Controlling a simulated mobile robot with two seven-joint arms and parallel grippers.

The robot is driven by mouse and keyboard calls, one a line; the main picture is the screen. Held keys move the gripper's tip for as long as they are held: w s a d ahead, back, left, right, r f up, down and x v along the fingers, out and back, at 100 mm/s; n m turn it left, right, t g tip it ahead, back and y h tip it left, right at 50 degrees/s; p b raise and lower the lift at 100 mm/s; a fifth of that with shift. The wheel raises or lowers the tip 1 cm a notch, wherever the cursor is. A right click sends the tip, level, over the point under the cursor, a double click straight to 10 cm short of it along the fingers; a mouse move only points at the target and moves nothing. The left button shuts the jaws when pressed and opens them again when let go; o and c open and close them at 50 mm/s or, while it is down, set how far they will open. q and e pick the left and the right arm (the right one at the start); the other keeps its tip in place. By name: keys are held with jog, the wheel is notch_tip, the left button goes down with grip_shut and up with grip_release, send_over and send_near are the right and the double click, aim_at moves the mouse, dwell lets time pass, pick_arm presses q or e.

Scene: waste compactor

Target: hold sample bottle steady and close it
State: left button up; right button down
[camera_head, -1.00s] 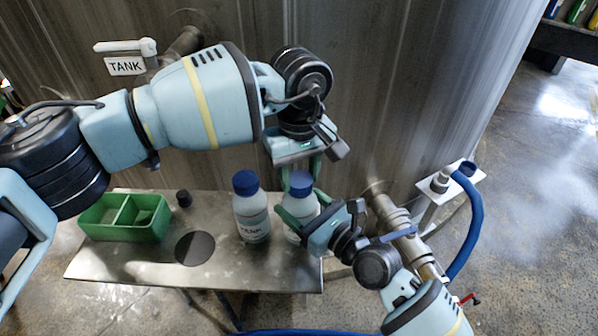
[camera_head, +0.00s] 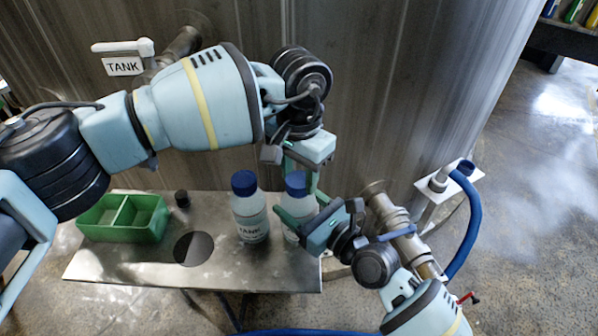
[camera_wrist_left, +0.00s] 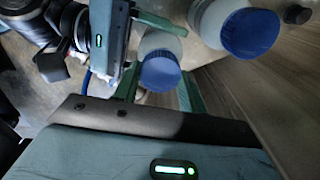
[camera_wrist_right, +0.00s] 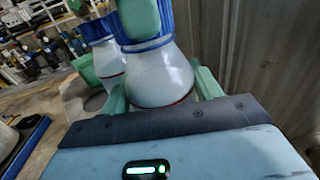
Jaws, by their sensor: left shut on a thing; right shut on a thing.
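The sample bottle (camera_head: 290,232) is a white bottle with a blue cap (camera_head: 297,184), upright at the right end of the steel shelf. My right gripper (camera_head: 298,222) is shut around its body from the right. The right wrist view shows the bottle body (camera_wrist_right: 160,78) between the fingers. My left gripper (camera_head: 301,180) comes from above and is shut on the blue cap, which also shows in the left wrist view (camera_wrist_left: 160,73). The cap sits on the bottle's neck; whether it is fully tight cannot be told.
A green two-part tray (camera_head: 163,222), a small black cap (camera_head: 182,198) and a round hole (camera_head: 194,249) are on the steel shelf (camera_head: 110,266). The tank wall (camera_head: 400,90) rises behind. A pipe valve (camera_head: 405,230) is at right.

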pick_arm(q)
jog(key=o, duration=0.9)
jog(key=shift+r, duration=2.25)
jog(key=shift+c, duration=0.2)
